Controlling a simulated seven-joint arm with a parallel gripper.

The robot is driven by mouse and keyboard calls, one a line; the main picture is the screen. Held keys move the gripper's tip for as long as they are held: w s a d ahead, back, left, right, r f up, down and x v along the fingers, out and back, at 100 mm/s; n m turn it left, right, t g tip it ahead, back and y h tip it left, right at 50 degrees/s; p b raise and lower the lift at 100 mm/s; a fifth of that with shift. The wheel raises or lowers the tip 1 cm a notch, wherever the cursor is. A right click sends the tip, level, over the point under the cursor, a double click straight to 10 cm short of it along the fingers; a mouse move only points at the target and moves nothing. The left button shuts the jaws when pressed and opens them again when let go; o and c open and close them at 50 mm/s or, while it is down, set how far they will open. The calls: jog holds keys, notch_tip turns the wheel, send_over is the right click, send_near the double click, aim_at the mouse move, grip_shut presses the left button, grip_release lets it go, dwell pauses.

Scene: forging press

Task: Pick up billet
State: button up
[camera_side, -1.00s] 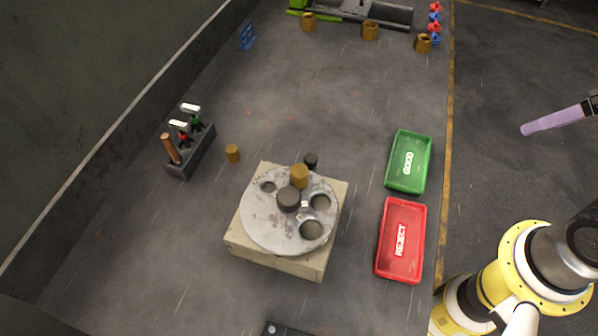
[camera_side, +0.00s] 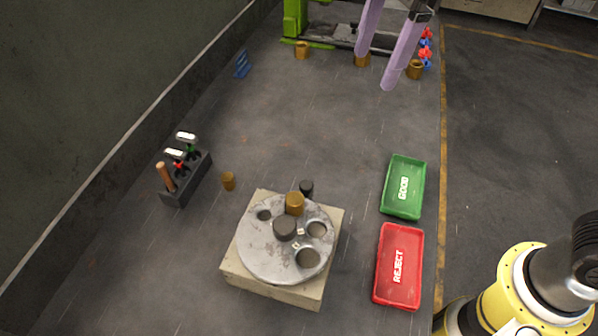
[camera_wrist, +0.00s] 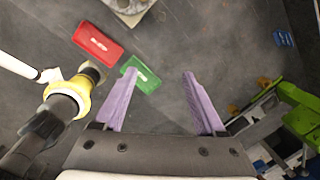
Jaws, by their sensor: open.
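Several brown cylinders that look like billets show in the side view. One (camera_side: 294,204) sits on the round grey plate (camera_side: 256,252), one (camera_side: 229,181) stands on the floor left of it, and others stand along the back: one at left (camera_side: 302,50), one at middle (camera_side: 362,61), one at right (camera_side: 415,70). My gripper (camera_side: 375,69) has long purple fingers, spread and empty, pointing down near the back row. One finger partly covers the middle cylinder; I cannot tell the height gap. My gripper also shows open in the wrist view (camera_wrist: 159,74).
A green GOOD tray (camera_side: 404,187) and a red REJECT tray (camera_side: 398,265) lie at right. A tool rack (camera_side: 186,180) stands at left. A green-framed machine (camera_side: 294,20) stands at the back. The middle floor is clear.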

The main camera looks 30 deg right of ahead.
jog(key=a+f+n, duration=0.1)
jog(key=a+f, duration=0.3)
jog(key=a, duration=0.4)
jog(key=n+g, duration=0.1)
send_over(296, 197)
jog(key=shift+h, duration=0.4)
jog(key=f, duration=1.1)
jog(key=shift+s+d+f, duration=0.1)
jog(key=shift+s+d, duration=0.1)
jog(key=shift+s, duration=0.2)
jog(key=shift+w+a+f, duration=0.15)
jog(key=shift+f, duration=1.3)
jog(key=shift+w+a+f, duration=0.1)
jog(key=shift+w+f, duration=0.05)
jog(key=shift+f, duration=1.3)
jog(key=shift+c, duration=0.3)
jog(key=shift+r, duration=0.1)
grip_shut()
